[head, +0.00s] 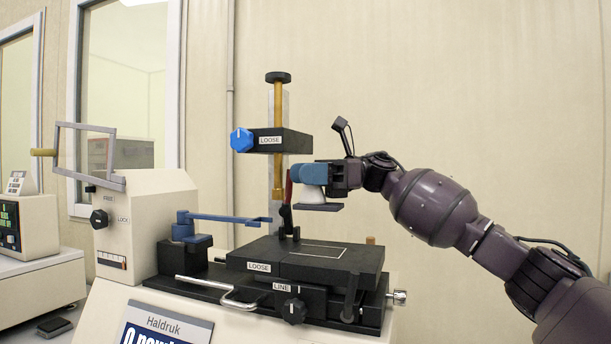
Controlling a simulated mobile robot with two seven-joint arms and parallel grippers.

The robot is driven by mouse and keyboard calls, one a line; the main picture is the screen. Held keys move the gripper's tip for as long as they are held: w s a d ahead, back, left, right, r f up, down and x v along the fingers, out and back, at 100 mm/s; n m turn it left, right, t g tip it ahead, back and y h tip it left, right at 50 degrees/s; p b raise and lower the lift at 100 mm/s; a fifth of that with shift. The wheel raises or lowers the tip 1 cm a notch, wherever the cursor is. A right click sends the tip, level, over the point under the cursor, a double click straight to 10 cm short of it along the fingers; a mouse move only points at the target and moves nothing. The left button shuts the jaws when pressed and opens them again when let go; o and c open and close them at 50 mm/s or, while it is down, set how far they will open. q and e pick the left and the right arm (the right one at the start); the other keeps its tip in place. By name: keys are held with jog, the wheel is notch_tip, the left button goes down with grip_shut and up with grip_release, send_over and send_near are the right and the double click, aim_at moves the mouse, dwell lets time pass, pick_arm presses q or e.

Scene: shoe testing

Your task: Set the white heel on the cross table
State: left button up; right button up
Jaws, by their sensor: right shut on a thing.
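The white heel (312,194) hangs above the cross table, with a dark flat piece along its underside. My right gripper (314,175) has blue fingers and is shut on the heel from above; the fingers hide the heel's upper part. The cross table (270,247) is a dark slab on slides, with a white outlined rectangle (318,252) on its top. A clear gap separates the heel from the table top. My left gripper is not in view.
A post with a dark head (284,141) and blue knob (242,140) rises behind the table. A thin upright piece with a red part (289,188) stands just left of the heel. A blue arm (228,217) reaches in from the left. The outlined rectangle is bare.

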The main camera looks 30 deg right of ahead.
aim_at(306, 203)
jog(key=shift+f+b, duration=0.3)
jog(key=shift+f, duration=0.2)
notch_tip(306, 203, down, 3)
jog(key=shift+r+b, duration=0.1)
jog(key=shift+b, duration=0.9)
jog(key=shift+f+b, duration=0.7)
jog(key=shift+f, duration=0.35)
jog(key=shift+b, duration=0.3)
dwell(0.3)
